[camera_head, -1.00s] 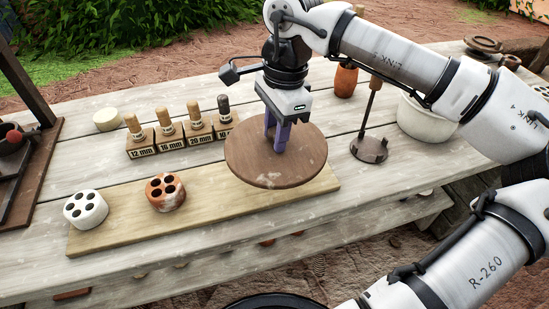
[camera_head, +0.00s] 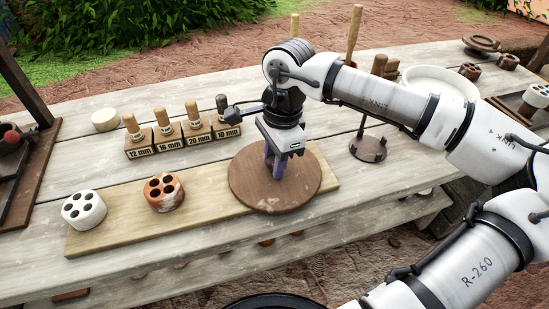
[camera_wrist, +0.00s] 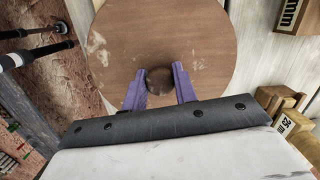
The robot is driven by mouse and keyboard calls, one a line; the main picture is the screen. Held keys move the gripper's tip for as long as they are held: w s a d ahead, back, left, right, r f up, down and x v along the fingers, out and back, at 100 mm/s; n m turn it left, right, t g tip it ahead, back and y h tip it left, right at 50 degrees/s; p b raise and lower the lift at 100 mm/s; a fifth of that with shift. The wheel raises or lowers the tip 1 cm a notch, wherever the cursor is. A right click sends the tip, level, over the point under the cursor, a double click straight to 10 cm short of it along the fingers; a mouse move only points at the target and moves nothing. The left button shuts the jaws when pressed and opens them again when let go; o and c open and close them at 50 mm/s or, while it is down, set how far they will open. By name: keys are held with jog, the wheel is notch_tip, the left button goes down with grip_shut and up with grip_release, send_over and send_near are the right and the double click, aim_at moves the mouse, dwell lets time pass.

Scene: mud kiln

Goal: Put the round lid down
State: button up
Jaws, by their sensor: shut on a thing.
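The round lid (camera_head: 250,185) is a brown wooden disc with a dark round knob. It lies about level over the right part of a pale wooden board (camera_head: 120,231); whether it touches the board I cannot tell. My gripper (camera_head: 274,172) points down at the middle of the lid, its purple fingers closed on the knob. In the wrist view the lid (camera_wrist: 165,38) fills the upper middle, and the knob (camera_wrist: 160,80) sits between the two fingers.
A white cylinder with holes (camera_head: 84,210) and a reddish one (camera_head: 164,192) stand on the board left of the lid. Labelled wooden blocks with pegs (camera_head: 169,138) stand behind. A dark stand (camera_head: 368,149) is to the right. Table planks are bare at front left.

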jog(key=o, duration=0.9)
jog(key=shift+r, duration=0.15)
jog(key=r, duration=0.4)
jog(key=d+r, duration=0.1)
jog(key=r, duration=0.7)
jog(key=shift+w+d, duration=0.15)
jog(key=shift+w, duration=0.15)
